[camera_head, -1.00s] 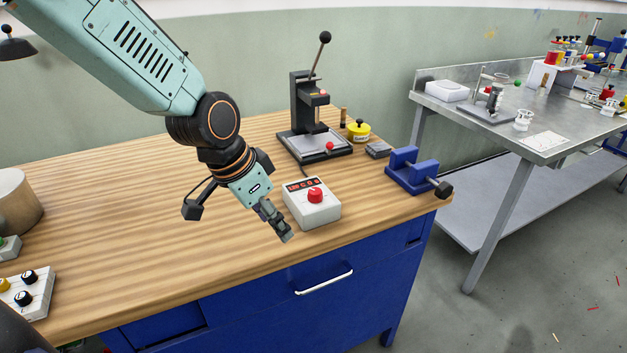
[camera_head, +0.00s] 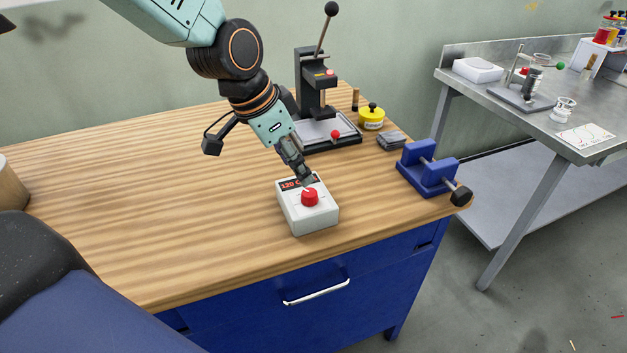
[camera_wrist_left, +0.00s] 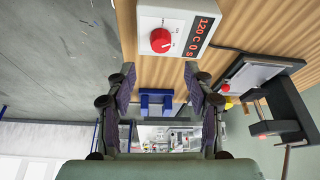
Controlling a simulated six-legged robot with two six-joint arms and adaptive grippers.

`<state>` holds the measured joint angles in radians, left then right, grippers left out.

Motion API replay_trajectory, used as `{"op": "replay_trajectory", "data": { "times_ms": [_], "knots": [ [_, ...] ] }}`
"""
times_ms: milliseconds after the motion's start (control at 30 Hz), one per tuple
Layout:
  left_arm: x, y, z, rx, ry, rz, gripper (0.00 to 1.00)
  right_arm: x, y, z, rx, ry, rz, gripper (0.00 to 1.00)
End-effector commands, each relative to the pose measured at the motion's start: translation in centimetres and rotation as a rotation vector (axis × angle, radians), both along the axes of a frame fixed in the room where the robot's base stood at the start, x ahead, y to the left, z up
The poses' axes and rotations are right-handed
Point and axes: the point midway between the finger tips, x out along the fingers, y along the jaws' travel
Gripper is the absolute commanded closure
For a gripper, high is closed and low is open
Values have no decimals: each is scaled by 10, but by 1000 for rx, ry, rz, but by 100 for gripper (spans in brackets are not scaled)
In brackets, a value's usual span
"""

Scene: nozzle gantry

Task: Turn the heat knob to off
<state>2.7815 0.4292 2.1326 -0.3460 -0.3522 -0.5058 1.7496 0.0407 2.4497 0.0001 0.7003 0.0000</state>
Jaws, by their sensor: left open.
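The heat knob (camera_head: 310,197) is a red dial on top of a white control box (camera_head: 313,220) near the front of the wooden bench. In the left wrist view the knob (camera_wrist_left: 161,40) has a pale pointer mark, and the box's red display (camera_wrist_left: 199,37) reads about "120 C 0 S". My left gripper (camera_head: 308,184) hangs just behind and above the knob, hiding part of the display in the head view. In the left wrist view its two fingers (camera_wrist_left: 166,92) are spread apart with nothing between them. Contact with the knob cannot be made out. My right gripper is not in view.
Behind the box stands a black lever press (camera_head: 315,85) with a red-knobbed base. A yellow pot (camera_head: 371,118), a grey block (camera_head: 391,142) and a blue vise (camera_head: 428,172) are to the right. A metal table (camera_head: 540,120) stands further right.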

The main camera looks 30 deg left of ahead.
Motion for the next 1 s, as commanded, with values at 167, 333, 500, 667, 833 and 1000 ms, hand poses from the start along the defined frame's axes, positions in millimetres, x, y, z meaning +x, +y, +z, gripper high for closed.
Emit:
{"op": "replay_trajectory", "data": {
  "times_ms": [167, 333, 500, 667, 833, 1000],
  "knots": [
    [2, -5, -23, 1, 5, 1, 47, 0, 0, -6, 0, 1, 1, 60],
    [8, -10, -46, 2, 3, 2, 47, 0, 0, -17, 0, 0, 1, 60],
    [15, -13, -62, 2, 2, 1, 47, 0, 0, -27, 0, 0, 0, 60],
    [20, -15, -69, 1, 0, 3, 47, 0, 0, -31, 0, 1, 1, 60],
    [22, -16, -70, 2, 0, 2, 47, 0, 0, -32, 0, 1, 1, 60],
    [23, -16, -70, 1, 1, 1, 47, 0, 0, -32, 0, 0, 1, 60]
  ]
}}
